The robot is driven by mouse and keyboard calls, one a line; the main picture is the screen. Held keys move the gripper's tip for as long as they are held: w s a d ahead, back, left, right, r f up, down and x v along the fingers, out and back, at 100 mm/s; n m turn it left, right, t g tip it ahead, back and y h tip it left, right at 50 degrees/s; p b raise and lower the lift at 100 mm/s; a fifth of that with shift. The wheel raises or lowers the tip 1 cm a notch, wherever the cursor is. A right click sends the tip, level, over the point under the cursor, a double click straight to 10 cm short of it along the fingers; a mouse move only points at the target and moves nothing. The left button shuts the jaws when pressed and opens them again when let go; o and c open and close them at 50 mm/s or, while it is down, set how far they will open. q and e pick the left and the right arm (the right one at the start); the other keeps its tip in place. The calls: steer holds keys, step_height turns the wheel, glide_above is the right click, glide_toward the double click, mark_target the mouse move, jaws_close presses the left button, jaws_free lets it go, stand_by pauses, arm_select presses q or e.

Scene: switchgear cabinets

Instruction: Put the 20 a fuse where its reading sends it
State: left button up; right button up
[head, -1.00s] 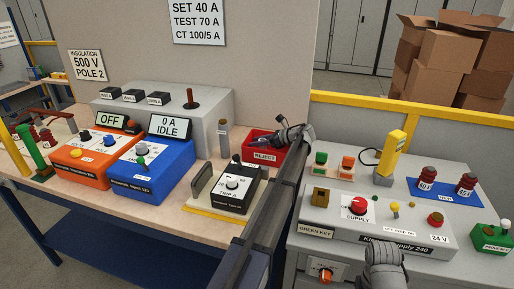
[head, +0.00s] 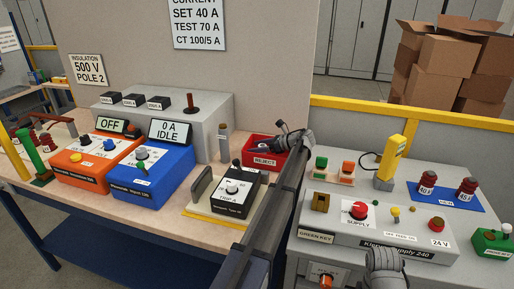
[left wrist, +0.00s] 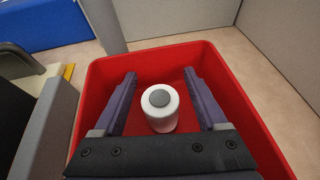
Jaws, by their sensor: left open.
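My left gripper (head: 264,147) is over the red reject bin (head: 263,159) at the back of the bench. In the left wrist view its jaws (left wrist: 160,78) are open and reach into the bin (left wrist: 240,112). A white cylinder with a grey round end (left wrist: 161,108), which looks like a fuse, stands in the bin between the jaws, with gaps on both sides. No rating shows on it. Two dark red fuse-like pieces with white labels, one left (head: 427,184) and one right (head: 467,189), stand on a blue mat (head: 447,198); their labels are too small to read surely.
A blue tester (head: 150,172) reads 0 A IDLE; an orange one (head: 85,170) reads OFF. A black-topped unit (head: 235,192) stands in front of the bin. A grey supply console (head: 380,235) and a yellow upright device (head: 389,160) are on the right cabinet.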

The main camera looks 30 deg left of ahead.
arm_select(q)
steer(key=p+v, duration=0.4)
steer(key=v, duration=0.6)
steer(key=shift+d+r, duration=0.15)
steer(key=shift+r, duration=0.15)
steer(key=shift+v, duration=0.8)
steer(key=shift+d+f, duration=0.1)
steer(key=shift+f, duration=0.05)
